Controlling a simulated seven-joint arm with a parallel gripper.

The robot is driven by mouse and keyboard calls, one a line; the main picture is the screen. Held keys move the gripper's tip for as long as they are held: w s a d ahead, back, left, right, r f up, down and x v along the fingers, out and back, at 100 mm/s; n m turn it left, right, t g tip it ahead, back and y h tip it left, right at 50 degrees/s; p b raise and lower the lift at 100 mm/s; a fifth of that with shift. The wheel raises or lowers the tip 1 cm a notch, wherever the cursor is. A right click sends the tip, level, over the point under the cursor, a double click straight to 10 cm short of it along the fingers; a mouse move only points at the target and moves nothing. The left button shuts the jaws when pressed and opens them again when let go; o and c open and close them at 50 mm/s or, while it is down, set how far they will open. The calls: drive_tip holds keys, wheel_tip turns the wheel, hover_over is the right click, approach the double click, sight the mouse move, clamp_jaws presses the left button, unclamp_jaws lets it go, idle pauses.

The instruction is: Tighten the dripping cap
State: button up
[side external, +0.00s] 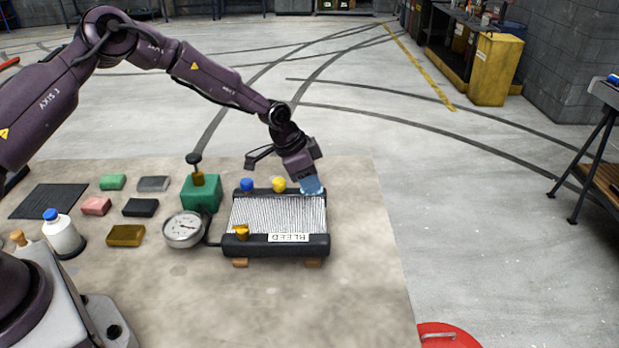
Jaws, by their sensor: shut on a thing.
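A radiator (278,214) with black end tanks lies on the bench on small wooden blocks. A white "BLEED" label (288,238) is on its near tank. A blue cap (247,184) and a yellow cap (279,184) stand on the far tank. A yellow fitting (242,232) sits at the near left. My gripper (313,187) points down at the right end of the far tank, its pale blue fingertips shut on what appears to be a cap there. The fingers hide that cap, so its colour and seating cannot be told. No drip is visible.
The bench top (365,280) is clear right and in front of the radiator.

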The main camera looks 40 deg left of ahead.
drive_tip(key=m+g, duration=0.1)
drive_tip(key=m, duration=0.2)
drive_tip(key=m+g+h, duration=0.1)
drive_tip(key=m, duration=0.2)
drive_tip(key=shift+w+a+m, duration=0.1)
drive_tip(key=shift+m, duration=0.2)
drive_tip(key=m+g, duration=0.1)
drive_tip(key=m, duration=0.2)
drive_tip(key=m+g, duration=0.1)
drive_tip(key=m, duration=0.2)
drive_tip(key=shift+w+h, duration=0.15)
drive_tip(key=shift+h, duration=0.15)
drive_tip(key=shift+m+g, duration=0.3)
drive_tip(key=shift+m, duration=0.1)
drive_tip(key=o, duration=0.9)
drive_tip(key=shift+r, duration=0.1)
drive_tip(key=v, duration=1.2)
drive_tip(key=shift+a+r, duration=0.2)
drive_tip(key=shift+r, duration=0.15)
